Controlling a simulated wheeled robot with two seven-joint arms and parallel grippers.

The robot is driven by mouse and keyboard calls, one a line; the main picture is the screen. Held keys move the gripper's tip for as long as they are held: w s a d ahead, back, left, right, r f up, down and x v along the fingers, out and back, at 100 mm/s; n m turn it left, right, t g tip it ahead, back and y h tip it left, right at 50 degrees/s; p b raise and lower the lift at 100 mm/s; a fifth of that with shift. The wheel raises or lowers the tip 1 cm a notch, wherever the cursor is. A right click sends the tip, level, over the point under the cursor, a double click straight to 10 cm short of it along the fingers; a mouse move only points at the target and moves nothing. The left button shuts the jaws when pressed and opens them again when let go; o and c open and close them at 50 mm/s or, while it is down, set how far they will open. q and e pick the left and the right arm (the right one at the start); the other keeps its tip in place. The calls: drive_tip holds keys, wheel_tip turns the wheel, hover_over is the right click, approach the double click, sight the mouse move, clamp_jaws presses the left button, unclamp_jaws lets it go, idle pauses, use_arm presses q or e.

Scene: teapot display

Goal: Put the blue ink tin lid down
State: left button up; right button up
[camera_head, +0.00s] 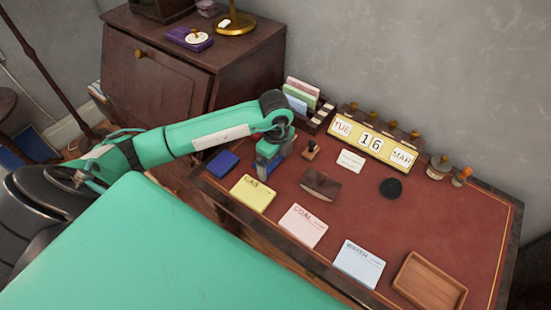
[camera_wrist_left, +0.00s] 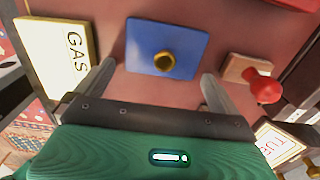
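The blue ink tin lid (camera_wrist_left: 143,48) is a flat blue plate with a round brass knob. In the left wrist view it lies flat on the red desk top, between the yellow GAS card and a stamp. My left gripper (camera_head: 267,170) is above it, fingers spread wide on either side and apart from the knob; it holds nothing. In the head view the gripper mostly hides the lid. A dark blue square pad (camera_head: 222,163), seemingly the ink tin, lies left of the gripper. My right gripper is not in view.
The GAS card (camera_head: 253,194), pink COAL card (camera_head: 303,225) and blue WATER card (camera_head: 359,263) lie along the front. A stamp (camera_head: 310,150), brown blotter (camera_head: 320,186) and yellow calendar (camera_head: 371,143) stand near the gripper. A wooden tray (camera_head: 430,282) sits at the right.

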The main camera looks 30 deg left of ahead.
sight(276, 164)
use_arm(q)
drive_tip(key=shift+r, duration=0.25)
wheel_tip(276, 164, up, 5)
drive_tip(key=shift+f, duration=0.15)
wheel_tip(276, 164, up, 7)
drive_tip(key=shift+b, duration=0.35)
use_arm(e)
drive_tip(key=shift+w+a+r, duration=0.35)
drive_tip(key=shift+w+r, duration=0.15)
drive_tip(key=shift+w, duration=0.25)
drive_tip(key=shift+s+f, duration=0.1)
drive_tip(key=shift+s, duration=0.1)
